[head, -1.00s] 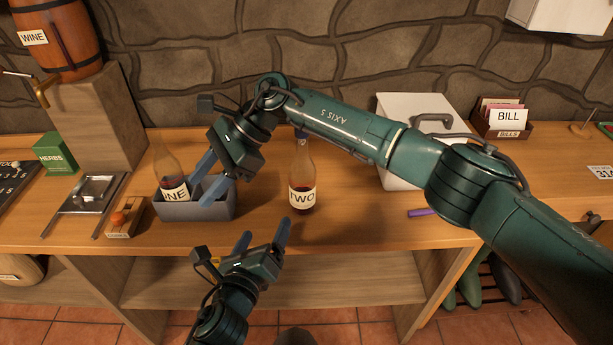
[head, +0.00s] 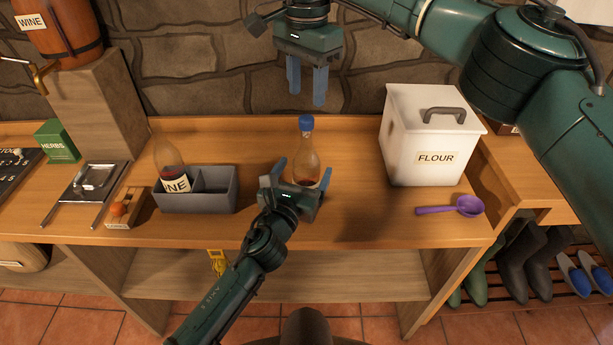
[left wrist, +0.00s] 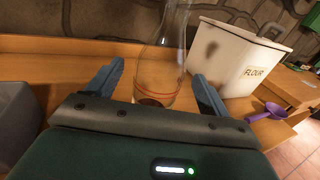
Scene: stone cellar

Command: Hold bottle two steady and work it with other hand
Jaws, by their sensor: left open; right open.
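Bottle two (head: 307,157), clear glass with a blue cap (head: 306,123) and dark red liquid low inside, stands upright on the counter. My left gripper hides most of its label in the head view. My left gripper (head: 304,173) is open, its fingers on either side of the bottle's lower body. In the left wrist view, bottle two (left wrist: 162,72) shows between the spread fingers, with a gap at each side; its cap is out of frame. My right gripper (head: 307,98) is open and empty, pointing down above the cap and apart from it.
A grey two-compartment holder (head: 216,202) stands left, another bottle (head: 168,157) in its left compartment. A white flour bin (head: 430,135) and a purple scoop (head: 450,208) are on the right. The stone wall rises behind the counter. The counter between bottle two and the bin is clear.

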